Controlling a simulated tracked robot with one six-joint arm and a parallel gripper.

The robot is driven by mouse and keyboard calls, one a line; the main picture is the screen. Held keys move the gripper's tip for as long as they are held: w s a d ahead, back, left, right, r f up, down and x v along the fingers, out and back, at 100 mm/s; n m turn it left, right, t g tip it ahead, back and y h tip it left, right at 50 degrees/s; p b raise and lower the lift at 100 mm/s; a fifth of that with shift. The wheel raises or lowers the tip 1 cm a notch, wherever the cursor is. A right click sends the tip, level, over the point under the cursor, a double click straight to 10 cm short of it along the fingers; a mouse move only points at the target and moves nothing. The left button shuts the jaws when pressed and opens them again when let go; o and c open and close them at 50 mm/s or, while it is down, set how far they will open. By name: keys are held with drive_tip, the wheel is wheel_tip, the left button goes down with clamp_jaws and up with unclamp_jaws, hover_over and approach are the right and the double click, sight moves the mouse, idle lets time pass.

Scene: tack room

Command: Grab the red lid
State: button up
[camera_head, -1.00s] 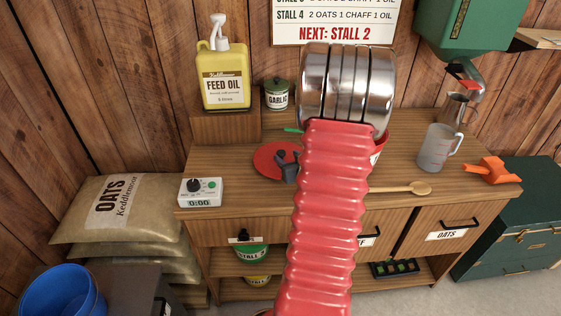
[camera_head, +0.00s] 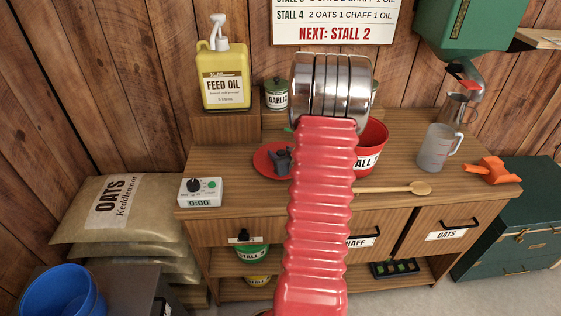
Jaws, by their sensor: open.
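The red lid (camera_head: 261,163) lies flat on the wooden bench, left of my arm; its right side is partly hidden by my gripper and arm. My gripper (camera_head: 276,161), dark grey, shows just left of my red ribbed arm, over the right part of the lid. It is open, and nothing shows between its fingers. I cannot tell whether it touches the lid.
A red bucket (camera_head: 371,146) stands right of my arm, partly hidden. A timer (camera_head: 201,192), garlic tub (camera_head: 275,97) and feed oil jug (camera_head: 224,83) stand left and behind.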

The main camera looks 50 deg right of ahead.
sight(281, 152)
idle(0.6)
drive_tip(key=shift+w, duration=0.1)
drive_tip(key=c, duration=1.1)
drive_tip(key=shift+r, duration=4.95)
